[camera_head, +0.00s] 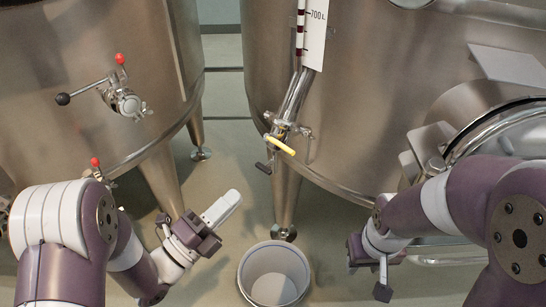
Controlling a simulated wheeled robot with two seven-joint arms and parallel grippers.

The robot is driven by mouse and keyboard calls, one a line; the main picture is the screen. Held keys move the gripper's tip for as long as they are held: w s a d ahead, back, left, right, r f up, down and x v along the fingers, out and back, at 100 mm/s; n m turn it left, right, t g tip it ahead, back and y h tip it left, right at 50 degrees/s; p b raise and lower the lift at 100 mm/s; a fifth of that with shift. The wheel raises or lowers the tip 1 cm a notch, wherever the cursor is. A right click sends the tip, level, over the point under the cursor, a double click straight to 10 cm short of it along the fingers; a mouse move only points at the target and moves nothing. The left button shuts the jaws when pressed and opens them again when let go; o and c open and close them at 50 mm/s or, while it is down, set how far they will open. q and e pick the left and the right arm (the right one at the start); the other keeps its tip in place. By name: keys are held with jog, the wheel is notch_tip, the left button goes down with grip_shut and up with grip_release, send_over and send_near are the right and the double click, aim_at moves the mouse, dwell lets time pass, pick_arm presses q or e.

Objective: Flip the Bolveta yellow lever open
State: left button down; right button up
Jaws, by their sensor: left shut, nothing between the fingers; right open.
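The yellow lever (280,145) sits on the valve fitting low on the front of the right steel vat (385,110), slanting down to the right. A dark-handled lever (265,166) lies just below it. My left gripper (224,207) is shut and empty, with its pale fingers pointing up and right. It is below and left of the yellow lever, apart from it. My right gripper (369,277) is open and empty, pointing down at the lower right, clear of the lever.
A grey bucket (242,276) stands on the floor between my grippers, below the valve. The left steel vat (75,100) carries a valve with red and black knobs (120,98). A round hatch (495,125) juts out at the right near my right arm.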

aim_at(281, 146)
pick_arm(q)
jog(key=p+x, duration=0.1)
jog(key=x, duration=1.1)
jog(key=shift+w, duration=0.1)
